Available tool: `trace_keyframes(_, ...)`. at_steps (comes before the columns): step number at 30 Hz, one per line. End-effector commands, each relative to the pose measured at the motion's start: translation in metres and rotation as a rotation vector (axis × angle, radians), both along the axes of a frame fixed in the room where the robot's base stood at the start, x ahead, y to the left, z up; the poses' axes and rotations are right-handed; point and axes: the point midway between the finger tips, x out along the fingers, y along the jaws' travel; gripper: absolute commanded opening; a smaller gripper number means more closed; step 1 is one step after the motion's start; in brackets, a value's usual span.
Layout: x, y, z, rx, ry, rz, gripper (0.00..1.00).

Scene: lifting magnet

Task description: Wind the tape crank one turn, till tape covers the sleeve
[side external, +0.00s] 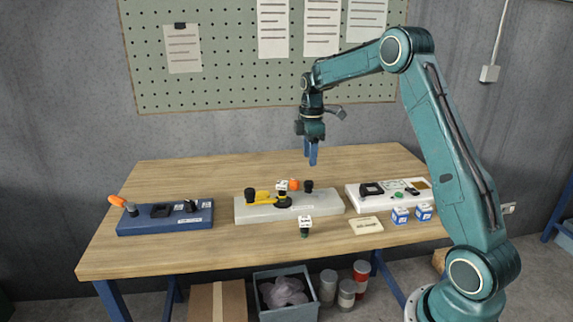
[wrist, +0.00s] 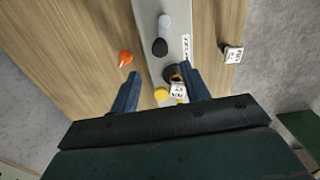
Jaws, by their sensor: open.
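A long grey base (side external: 325,207) lies across the middle of the table. On it is a yellow crank arm (side external: 263,197) with a black knob (side external: 249,194) at its left end and a dark round hub (side external: 283,202) at its right. A short black post (side external: 308,186) stands farther right on the base. I cannot tell which part is the sleeve, or how far tape covers it. My gripper (side external: 312,160) is open and empty, pointing down, above and behind the base. In the wrist view the grey base (wrist: 186,60) shows beyond the open fingers (wrist: 160,90).
An orange item (side external: 294,184) lies behind the base; a labelled dark green item (side external: 305,226) stands in front. A blue base (side external: 165,219) is at left, a white base (side external: 375,200) at right. A cream block (side external: 366,225) and two small boxes (side external: 400,215) sit front right.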

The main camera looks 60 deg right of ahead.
Motion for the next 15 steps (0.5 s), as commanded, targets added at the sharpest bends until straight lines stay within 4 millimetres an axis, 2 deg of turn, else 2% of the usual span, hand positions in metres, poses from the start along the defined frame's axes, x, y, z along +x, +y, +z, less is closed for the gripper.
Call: trace_keyframes(15,-0.001,0.001,-0.079,0.003,0.003,-0.001,0.46)
